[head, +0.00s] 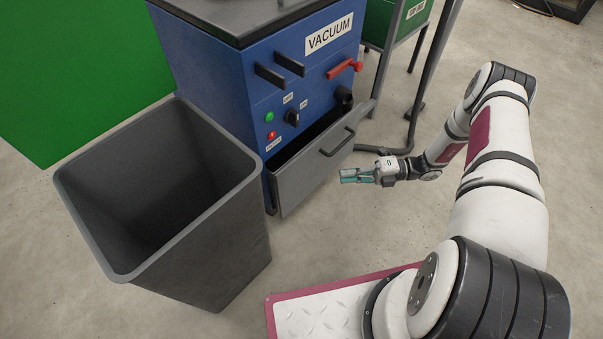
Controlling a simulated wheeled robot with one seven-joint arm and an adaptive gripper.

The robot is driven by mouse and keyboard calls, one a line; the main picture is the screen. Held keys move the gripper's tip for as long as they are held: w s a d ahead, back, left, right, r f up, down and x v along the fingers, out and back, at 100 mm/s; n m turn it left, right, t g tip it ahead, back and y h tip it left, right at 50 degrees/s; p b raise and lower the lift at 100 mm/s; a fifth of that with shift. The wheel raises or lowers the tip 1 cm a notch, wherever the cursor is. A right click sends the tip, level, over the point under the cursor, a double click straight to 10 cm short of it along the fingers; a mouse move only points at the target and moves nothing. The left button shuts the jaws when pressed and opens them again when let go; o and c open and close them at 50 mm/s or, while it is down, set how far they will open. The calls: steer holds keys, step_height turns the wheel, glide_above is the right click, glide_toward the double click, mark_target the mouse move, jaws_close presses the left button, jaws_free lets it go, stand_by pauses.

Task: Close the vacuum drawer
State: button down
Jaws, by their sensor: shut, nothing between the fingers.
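The blue vacuum cabinet (236,86) stands upper centre in the head view, with a white "VACUUM" label on it. Its grey drawer (305,178) at the bottom is pulled partly out, and a dark gap shows behind its front panel. A dark bar handle (338,142) is on the drawer front. My gripper (343,176) is shut and empty. In the picture it is just right of the lower part of the drawer front, pointing left. It appears apart from the panel, but the exact distance is hard to judge.
A large empty grey bin (225,228) stands at the left, close to the cabinet's front corner. A red-handled valve (344,67), knob and buttons are on the cabinet. A metal stand (418,62) is behind, right of the cabinet. Concrete floor (335,235) is clear before the drawer.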

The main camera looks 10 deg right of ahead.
steer(key=b, duration=0.2)
glide_toward(287, 169)
steer(key=s+a+f, duration=0.1)
steer(key=s+a, duration=0.1)
steer(key=s, duration=0.1)
steer(key=shift+y, duration=0.4)
steer(key=w+a, duration=0.1)
steer(key=w+a+b, duration=0.1)
steer(key=w, duration=0.1)
steer(key=shift+w+a, duration=0.3)
